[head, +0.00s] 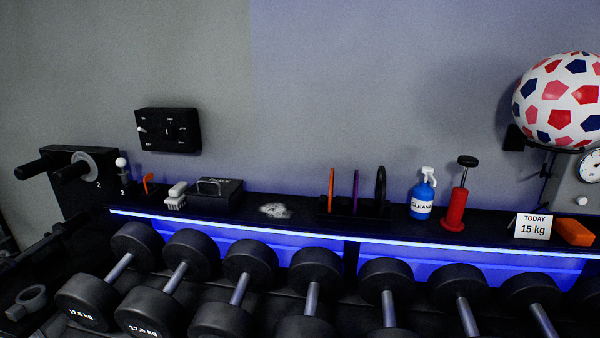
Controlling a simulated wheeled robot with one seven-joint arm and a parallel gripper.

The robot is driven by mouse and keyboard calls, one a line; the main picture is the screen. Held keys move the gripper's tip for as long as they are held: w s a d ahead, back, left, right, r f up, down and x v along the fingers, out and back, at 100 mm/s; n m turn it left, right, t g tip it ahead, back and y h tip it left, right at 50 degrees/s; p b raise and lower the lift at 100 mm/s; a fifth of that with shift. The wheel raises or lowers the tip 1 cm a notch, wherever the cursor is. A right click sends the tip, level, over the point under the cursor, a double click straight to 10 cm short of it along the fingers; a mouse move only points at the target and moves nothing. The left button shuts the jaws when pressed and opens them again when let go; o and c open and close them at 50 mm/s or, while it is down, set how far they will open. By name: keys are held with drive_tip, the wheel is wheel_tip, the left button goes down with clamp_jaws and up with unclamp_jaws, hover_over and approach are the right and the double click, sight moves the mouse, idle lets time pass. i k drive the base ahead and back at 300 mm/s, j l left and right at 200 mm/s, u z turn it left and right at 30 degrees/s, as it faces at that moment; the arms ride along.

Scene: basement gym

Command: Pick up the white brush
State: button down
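The white brush (176,196) is on the black shelf in the head view, left of centre. It has a white upper part and pale bristles underneath. It stands just left of a black box with a handle (215,191), and I cannot tell whether the two touch. My gripper is not in this view.
Dumbbells (250,264) line the front. A control box (168,131) hangs above.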

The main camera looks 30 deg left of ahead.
sight(178, 197)
drive_tip(key=u, duration=1.9)
